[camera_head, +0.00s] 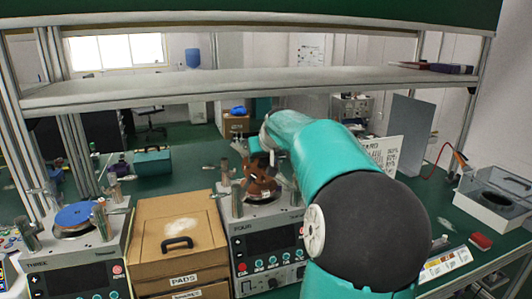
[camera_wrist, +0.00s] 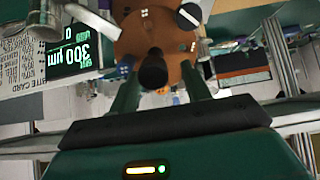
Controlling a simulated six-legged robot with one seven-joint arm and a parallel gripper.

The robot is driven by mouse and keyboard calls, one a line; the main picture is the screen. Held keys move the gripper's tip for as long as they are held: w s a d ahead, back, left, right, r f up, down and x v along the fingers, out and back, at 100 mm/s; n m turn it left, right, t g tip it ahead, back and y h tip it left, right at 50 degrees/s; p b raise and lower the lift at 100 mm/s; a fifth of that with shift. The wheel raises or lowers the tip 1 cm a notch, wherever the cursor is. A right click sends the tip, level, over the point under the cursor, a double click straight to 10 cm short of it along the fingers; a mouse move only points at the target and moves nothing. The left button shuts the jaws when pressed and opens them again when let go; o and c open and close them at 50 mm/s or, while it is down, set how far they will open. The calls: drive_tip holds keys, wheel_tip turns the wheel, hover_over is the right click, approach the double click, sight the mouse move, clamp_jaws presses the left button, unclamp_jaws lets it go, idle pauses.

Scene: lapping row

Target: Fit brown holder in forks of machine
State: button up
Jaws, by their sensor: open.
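The brown holder (camera_head: 262,183) is at the top of the machine labelled FOUR (camera_head: 266,248), partly hidden by my arm. In the wrist view the holder (camera_wrist: 150,32) is a brown disc with a black knob (camera_wrist: 152,72). My gripper (camera_wrist: 160,74) is open, with one teal finger on each side of the knob; I cannot tell whether they touch it. Metal fork posts (camera_head: 226,172) stand beside the holder. A pale arm (camera_wrist: 92,20) and a black-and-white roller (camera_wrist: 188,16) lie near its rim. Whether the holder is seated between the forks is unclear.
Machine THREE (camera_head: 80,262), with a blue disc (camera_head: 76,215), stands at the left. A wooden PADS box (camera_head: 178,235) sits between the machines. A shelf (camera_head: 250,82) crosses above the bench. A clear-walled box (camera_head: 495,205) stands at the right.

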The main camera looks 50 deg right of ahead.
drive_tip(key=v, duration=0.4)
drive_tip(key=shift+s, duration=0.35)
drive_tip(key=shift+w, duration=0.1)
